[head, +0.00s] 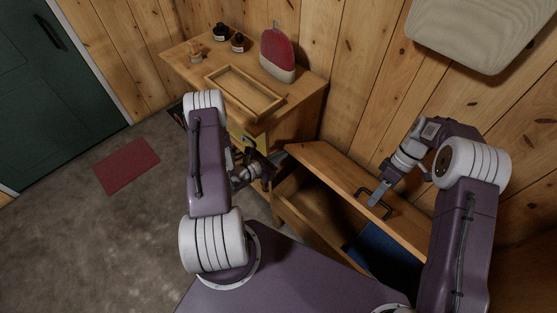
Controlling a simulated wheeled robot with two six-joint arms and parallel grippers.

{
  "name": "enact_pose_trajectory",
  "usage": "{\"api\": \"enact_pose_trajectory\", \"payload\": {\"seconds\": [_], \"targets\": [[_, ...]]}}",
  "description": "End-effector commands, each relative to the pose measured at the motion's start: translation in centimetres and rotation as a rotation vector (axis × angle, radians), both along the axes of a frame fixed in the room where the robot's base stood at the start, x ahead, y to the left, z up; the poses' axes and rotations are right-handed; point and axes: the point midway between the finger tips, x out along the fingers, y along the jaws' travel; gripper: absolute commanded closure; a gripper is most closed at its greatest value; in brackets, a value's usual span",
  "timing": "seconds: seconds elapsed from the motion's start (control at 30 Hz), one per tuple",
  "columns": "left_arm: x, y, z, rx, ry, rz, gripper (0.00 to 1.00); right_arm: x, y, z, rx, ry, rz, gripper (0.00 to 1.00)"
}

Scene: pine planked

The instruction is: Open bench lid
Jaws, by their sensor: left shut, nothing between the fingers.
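The wooden bench stands against the plank wall, right of centre. Its lid (328,171) is raised at a tilt, and a dark opening shows below it with a blue thing (388,250) inside. A dark bar handle (386,208) sits on the lid. My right gripper (377,195) is at this handle, its pale finger overlapping it; I cannot tell whether it grips it. My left gripper (268,179) is shut and empty, left of the bench by the cabinet's front. My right arm hides the bench's right end.
A wooden cabinet (285,121) with a tray (244,92), dark jars (238,42) and a red-and-cream object (277,55) stands behind my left arm. A pale padded thing (480,30) hangs upper right. A red mat (127,166) lies on open floor near a green door (45,90).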

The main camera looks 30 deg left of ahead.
Motion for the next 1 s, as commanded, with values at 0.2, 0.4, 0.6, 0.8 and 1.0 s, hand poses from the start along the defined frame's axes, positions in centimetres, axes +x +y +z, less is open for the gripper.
{"api": "enact_pose_trajectory", "payload": {"seconds": [0.2,0.4,0.6,0.8,1.0], "targets": [[0.0,0.0,0.0,0.000,0.002,0.000,1.00,1.8,-0.6,3.4,0.000,-0.007,-0.001,0.67],[-0.1,0.0,-0.1,-0.001,0.003,0.001,1.00,4.0,-1.4,8.2,0.000,-0.006,-0.002,0.67],[-0.1,0.0,-0.1,-0.001,0.003,0.001,1.00,4.9,-1.7,10.1,0.001,-0.001,-0.003,0.67],[-0.1,0.0,-0.1,-0.001,0.003,0.001,1.00,5.0,-1.8,10.7,0.000,0.000,-0.003,0.67],[-0.1,0.0,0.0,-0.001,0.003,0.001,1.00,4.8,-2.3,11.2,-0.052,-0.030,-0.117,0.67]]}}
